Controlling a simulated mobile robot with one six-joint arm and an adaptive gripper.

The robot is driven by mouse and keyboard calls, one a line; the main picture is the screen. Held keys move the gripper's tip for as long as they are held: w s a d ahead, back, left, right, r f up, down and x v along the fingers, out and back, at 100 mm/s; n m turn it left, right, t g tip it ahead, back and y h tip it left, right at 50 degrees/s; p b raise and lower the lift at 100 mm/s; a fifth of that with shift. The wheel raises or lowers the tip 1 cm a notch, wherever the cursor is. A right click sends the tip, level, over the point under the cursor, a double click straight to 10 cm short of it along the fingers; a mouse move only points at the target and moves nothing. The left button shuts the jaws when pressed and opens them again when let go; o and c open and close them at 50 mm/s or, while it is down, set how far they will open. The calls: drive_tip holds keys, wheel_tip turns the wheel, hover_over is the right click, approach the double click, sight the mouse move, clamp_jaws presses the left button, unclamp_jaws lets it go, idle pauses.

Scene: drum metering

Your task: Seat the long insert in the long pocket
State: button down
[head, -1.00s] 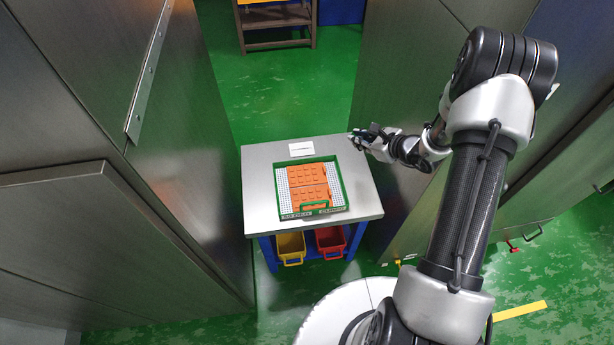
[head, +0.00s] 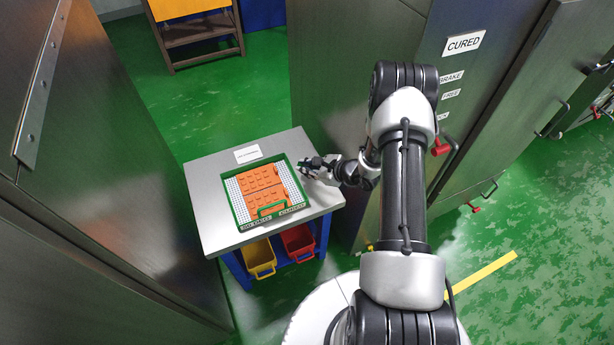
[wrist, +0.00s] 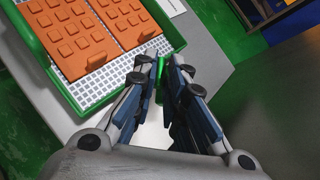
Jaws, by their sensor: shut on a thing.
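My gripper (head: 306,163) is over the right side of the table, just right of the green-rimmed tray (head: 232,207). In the wrist view my gripper (wrist: 165,68) is shut on a thin green piece (wrist: 162,72), mostly hidden between the fingers. I cannot tell its full length or whether it is the long insert. Two orange blocks with raised square studs (head: 262,185) lie side by side in the tray on a white perforated base. The orange blocks (wrist: 85,30) also show at the upper left of the wrist view. I cannot make out the long pocket.
The tray stands on a grey-topped table (head: 210,232) with a white label card (head: 248,154) behind it. Yellow (head: 258,258) and red (head: 298,240) bins sit below. Tall metal cabinets close in on the left and right (head: 345,90). Green floor lies open behind the table.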

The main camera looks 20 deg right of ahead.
drive_tip(key=shift+f+b, duration=0.55)
drive_tip(key=shift+f, duration=1.3)
drive_tip(key=shift+f, duration=0.15)
drive_tip(key=c, duration=1.9)
unclamp_jaws()
